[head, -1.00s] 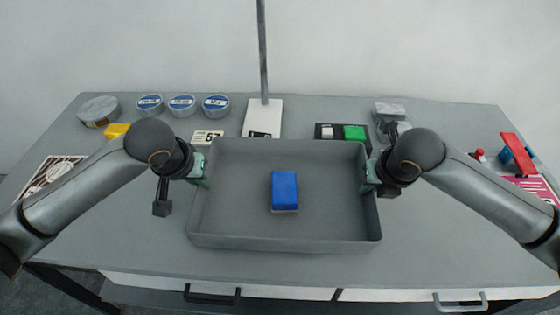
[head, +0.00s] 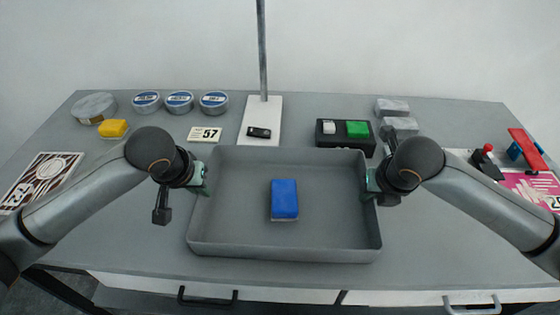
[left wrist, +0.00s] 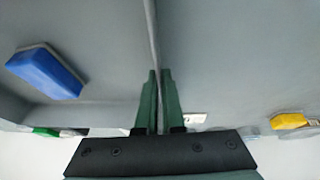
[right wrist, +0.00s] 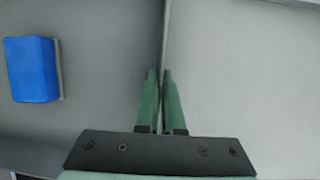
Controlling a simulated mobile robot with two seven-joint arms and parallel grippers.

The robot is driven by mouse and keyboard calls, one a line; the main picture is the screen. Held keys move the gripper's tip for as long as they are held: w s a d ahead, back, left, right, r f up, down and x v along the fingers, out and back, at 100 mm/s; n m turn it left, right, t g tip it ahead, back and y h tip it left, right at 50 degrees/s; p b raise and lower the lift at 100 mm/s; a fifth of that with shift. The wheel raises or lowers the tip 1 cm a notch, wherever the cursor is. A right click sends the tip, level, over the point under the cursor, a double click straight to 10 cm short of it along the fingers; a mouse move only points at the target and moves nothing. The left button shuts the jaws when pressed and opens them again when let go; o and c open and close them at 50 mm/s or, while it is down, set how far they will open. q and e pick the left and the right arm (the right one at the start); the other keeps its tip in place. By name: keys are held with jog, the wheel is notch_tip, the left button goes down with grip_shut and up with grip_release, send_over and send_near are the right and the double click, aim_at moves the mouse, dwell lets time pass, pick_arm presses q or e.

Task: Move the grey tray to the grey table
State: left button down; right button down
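The grey tray (head: 225,247) is a shallow open box in the middle of the head view, over a grey-topped table (head: 110,225). I cannot tell if it rests on the table or hangs just above it. A blue block with a pale underside (head: 284,198) lies inside it. My left gripper (head: 203,180) is shut on the tray's left wall; the left wrist view shows the wall between its fingers (left wrist: 160,80). My right gripper (head: 371,182) is shut on the right wall, also between the fingers in the right wrist view (right wrist: 161,80).
Behind the tray stand several round tins (head: 180,101), a yellow block (head: 113,129), a number card (head: 204,134), a post on a white base (head: 263,118) and a black box with a green button (head: 345,134). Printed sheets lie left (head: 38,180) and right.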

pick_arm(q)
jog(key=c, duration=1)
grip_release()
jog(key=shift+f, duration=0.15)
jog(key=shift+c, duration=0.2)
pick_arm(e)
jog(key=c, duration=1)
grip_release()
jog(key=shift+f, duration=0.15)
jog(key=shift+c, duration=0.2)
pick_arm(q)
jog(key=v, duration=1.2)
pick_arm(e)
jog(key=v, duration=1.2)
